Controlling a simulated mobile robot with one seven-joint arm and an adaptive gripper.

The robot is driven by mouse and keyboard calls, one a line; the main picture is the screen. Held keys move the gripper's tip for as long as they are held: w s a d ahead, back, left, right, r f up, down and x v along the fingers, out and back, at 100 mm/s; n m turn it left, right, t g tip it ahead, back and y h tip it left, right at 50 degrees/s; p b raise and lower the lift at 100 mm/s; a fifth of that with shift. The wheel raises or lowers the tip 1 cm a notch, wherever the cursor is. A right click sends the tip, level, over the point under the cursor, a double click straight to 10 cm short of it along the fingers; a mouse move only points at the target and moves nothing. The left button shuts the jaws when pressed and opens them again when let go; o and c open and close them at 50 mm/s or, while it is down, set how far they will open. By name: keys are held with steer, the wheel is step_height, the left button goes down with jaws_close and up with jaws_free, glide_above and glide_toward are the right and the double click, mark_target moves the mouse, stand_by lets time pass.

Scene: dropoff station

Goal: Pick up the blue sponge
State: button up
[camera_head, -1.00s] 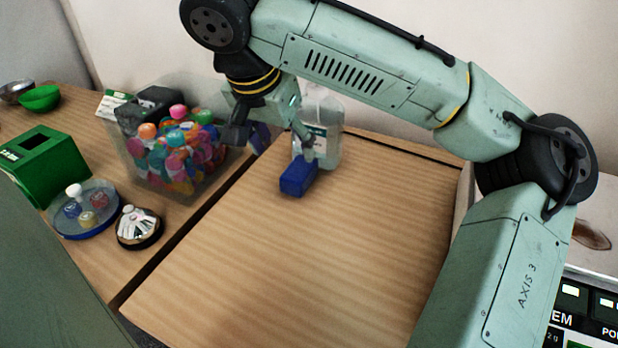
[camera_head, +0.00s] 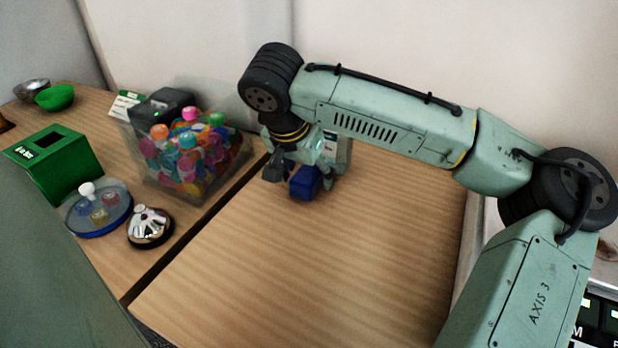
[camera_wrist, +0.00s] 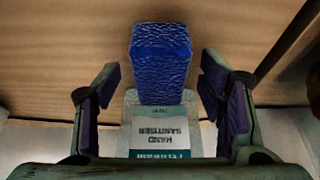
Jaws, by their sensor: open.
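The blue sponge (camera_head: 305,183) is a small dark blue block on the wooden table, just in front of a hand sanitiser bottle (camera_head: 338,148). In the wrist view the sponge (camera_wrist: 160,62) sits upper middle, ahead of and between the fingertips, with a gap on both sides. My gripper (camera_wrist: 160,85) is open and empty. In the head view my gripper (camera_head: 305,175) is low at the sponge, one finger on its left and the other on its right. The bottle (camera_wrist: 160,135) shows between the fingers in the wrist view, its label upside down.
A clear bin of colourful bottles (camera_head: 185,160) stands left of the gripper on the adjoining table. The table (camera_head: 320,265) in front of the sponge is clear.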

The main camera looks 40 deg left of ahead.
mark_target(310, 170)
steer(key=shift+c, duration=0.3)
steer(key=c, duration=0.8)
steer(key=shift+r, duration=0.15)
steer(key=shift+c, duration=0.2)
step_height(310, 170, up, 3)
steer(key=p, duration=0.3)
steer(key=shift+r, duration=0.15)
steer(key=s+d+p, duration=0.1)
steer(key=s+d, duration=0.1)
steer(key=s, duration=0.2)
steer(key=s+d+r+p, duration=0.1)
steer(key=s+d, duration=0.2)
steer(key=s, duration=0.1)
steer(key=s+d+p, duration=0.1)
steer(key=s+d, duration=0.2)
steer(key=s, duration=0.1)
steer(key=shift+s+d+r, duration=0.2)
steer(key=shift+s+r, duration=0.1)
steer(key=shift+s, duration=0.05)
steer(key=shift+s+d+f, duration=0.1)
steer(key=shift+s+d, duration=0.15)
steer(key=shift+s, duration=0.1)
